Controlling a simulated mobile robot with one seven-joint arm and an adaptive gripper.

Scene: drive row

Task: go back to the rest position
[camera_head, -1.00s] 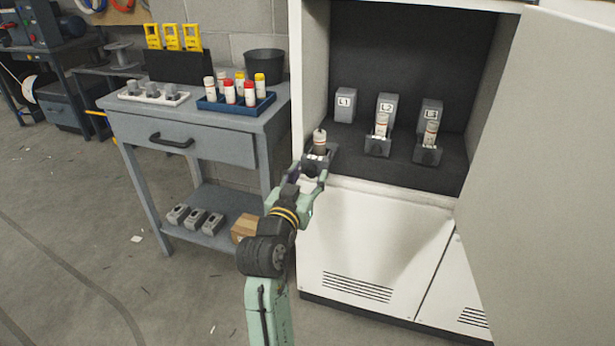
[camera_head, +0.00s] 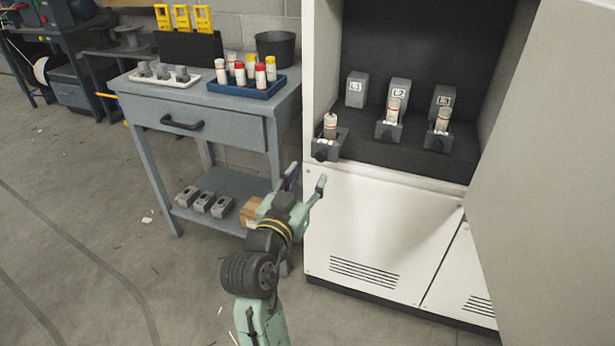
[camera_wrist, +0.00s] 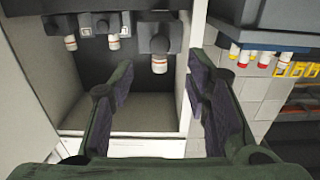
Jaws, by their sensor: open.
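My gripper (camera_head: 306,181) is open and empty in front of the white cabinet (camera_head: 385,235), below and apart from the nearest fuse holder. In the wrist view its two fingers (camera_wrist: 160,100) stand wide apart with nothing between them. The L1 holder (camera_head: 326,146) is pulled forward at the cabinet's left edge, with a white fuse (camera_head: 330,126) upright in it. The L2 holder (camera_head: 389,131) and the L3 holder (camera_head: 437,140) each hold a pale fuse too. The wrist view appears upside down, with the fuses hanging from the top.
A grey workbench (camera_head: 215,125) stands left of the cabinet with a blue tray (camera_head: 250,91) of several fuses, a white tray (camera_head: 165,82) and a black bin (camera_head: 277,48). A cardboard box (camera_head: 250,211) lies on its lower shelf. The open cabinet door (camera_head: 550,190) bounds the right. Floor is free at left.

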